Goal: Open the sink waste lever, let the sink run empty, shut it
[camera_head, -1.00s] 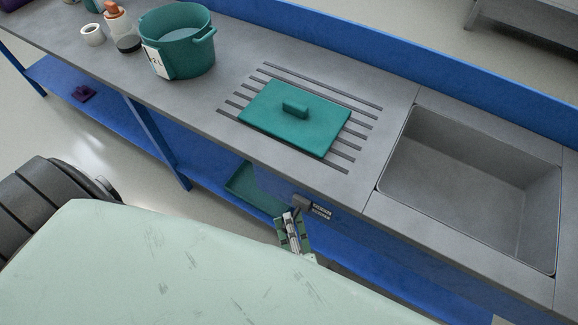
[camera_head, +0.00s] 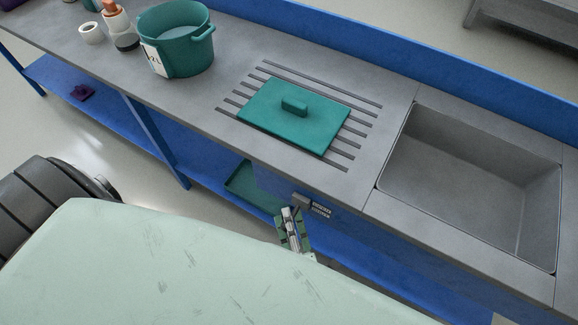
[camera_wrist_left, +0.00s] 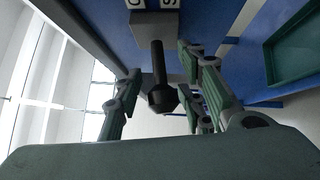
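The sink (camera_head: 470,185) is a grey basin set in the counter at the right of the head view. I cannot make out a water surface in it. The waste lever is a dark rod with a thick knob (camera_wrist_left: 160,97) in the left wrist view, coming out of a grey block under a blue panel. In the head view the lever's block (camera_head: 301,201) shows beside a small label on the counter front. My left gripper (camera_head: 289,219) is just below that block. Its fingers (camera_wrist_left: 165,105) are open, one on each side of the knob, with visible gaps. My right gripper is not in view.
A teal lid (camera_head: 293,117) lies on the grooved drainer left of the sink. A teal pot (camera_head: 178,45), a bottle and a white cup (camera_head: 91,33) stand further left. A green tray (camera_head: 250,190) is on the blue shelf below. A pale green surface (camera_head: 170,260) fills the foreground.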

